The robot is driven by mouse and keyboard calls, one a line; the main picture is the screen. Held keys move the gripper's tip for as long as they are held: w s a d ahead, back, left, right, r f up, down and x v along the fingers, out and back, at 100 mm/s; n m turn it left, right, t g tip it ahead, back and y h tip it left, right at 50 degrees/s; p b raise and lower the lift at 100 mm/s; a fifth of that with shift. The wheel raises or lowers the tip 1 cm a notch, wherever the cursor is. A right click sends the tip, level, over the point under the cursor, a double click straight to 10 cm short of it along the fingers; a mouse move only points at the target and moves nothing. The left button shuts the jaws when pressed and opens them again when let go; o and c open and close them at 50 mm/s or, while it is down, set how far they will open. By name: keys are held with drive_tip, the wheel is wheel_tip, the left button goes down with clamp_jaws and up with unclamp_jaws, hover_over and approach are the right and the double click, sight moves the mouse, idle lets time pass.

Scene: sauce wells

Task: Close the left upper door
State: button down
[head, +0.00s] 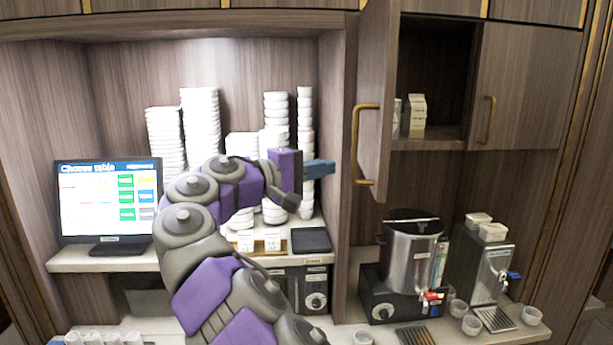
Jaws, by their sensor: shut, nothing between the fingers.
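The left upper door (373,95) is a wooden cabinet door with a long gold handle (356,145). It stands open, swung out toward me, at the left side of the upper cabinet. The open cabinet interior (432,75) shows to its right, with cartons (414,116) on its shelf. My gripper (328,169) is shut and empty, just left of the door handle and a little below its middle. It appears apart from the handle. My arm reaches up from the bottom middle of the head view.
The right upper door (513,85) is shut. Below stand a steel urn (410,252) and a dispenser (487,262), with small cups near the counter's front. Stacked white bowls (201,125) and a monitor (110,198) fill the left niche. A wooden partition (333,235) stands beside my gripper.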

drive_tip(key=d, duration=0.1)
drive_tip(key=s+d, duration=0.1)
drive_tip(key=shift+s+d+b, duration=0.1)
drive_tip(key=shift+d+b, duration=0.2)
drive_tip(key=shift+b, duration=0.1)
drive_tip(key=shift+a, duration=0.1)
drive_tip(key=shift+s+a, duration=0.1)
drive_tip(key=shift+a, duration=0.1)
